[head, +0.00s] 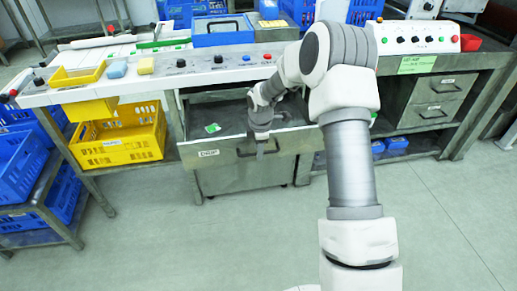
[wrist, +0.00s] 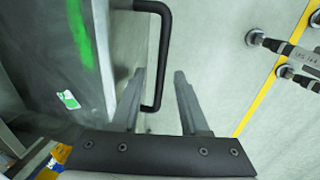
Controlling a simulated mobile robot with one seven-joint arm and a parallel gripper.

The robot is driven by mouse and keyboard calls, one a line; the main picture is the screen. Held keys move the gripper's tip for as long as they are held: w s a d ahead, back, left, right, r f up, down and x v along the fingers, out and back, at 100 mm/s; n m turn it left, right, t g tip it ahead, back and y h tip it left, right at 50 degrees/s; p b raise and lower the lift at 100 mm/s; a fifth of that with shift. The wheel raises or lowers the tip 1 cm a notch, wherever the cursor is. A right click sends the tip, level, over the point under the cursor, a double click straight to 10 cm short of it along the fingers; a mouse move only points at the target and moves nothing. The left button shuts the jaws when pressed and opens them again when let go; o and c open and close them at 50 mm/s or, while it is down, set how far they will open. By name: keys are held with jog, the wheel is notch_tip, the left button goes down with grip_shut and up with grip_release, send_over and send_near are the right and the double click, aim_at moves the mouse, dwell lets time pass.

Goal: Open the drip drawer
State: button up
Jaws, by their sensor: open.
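The drip drawer (head: 225,160) has a grey metal front with a small label reading DRIP at its left. It stands pulled out under the counter, and its inside shows from above. My gripper (head: 262,150) is at the drawer front, by the dark handle (head: 245,153). In the wrist view the black bar handle (wrist: 165,35) runs down between the two open fingers of my gripper (wrist: 160,78). The bar's lower end is close to the left finger; I cannot tell whether they touch. My arm hides part of the drawer's right side.
A grey cabinet front (head: 240,180) stands below the drawer. A yellow crate (head: 120,140) and blue crates (head: 20,165) are at the left. Two closed drawers (head: 437,88) are at the right. A control counter (head: 150,75) runs above. The floor (head: 150,235) in front is clear.

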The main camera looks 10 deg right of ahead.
jog(key=s+r+p, duration=0.3)
jog(key=r+p, duration=0.1)
jog(key=r, duration=1.3)
jog(key=shift+s, duration=0.15)
jog(key=shift+r, duration=0.1)
jog(key=s+r+m+t+h, duration=0.1)
jog(key=s+r+m+t, duration=0.1)
jog(key=s+r+m, duration=1)
jog(key=s+r+m+t+y, duration=0.1)
jog(key=s+r+m, duration=0.15)
jog(key=s, duration=0.75)
jog(key=s+r+m, duration=0.1)
jog(key=s+m, duration=0.3)
jog(key=s, duration=0.6)
notch_tip(320, 180, up, 12)
jog(key=p, duration=1.2)
jog(key=shift+d, duration=0.3)
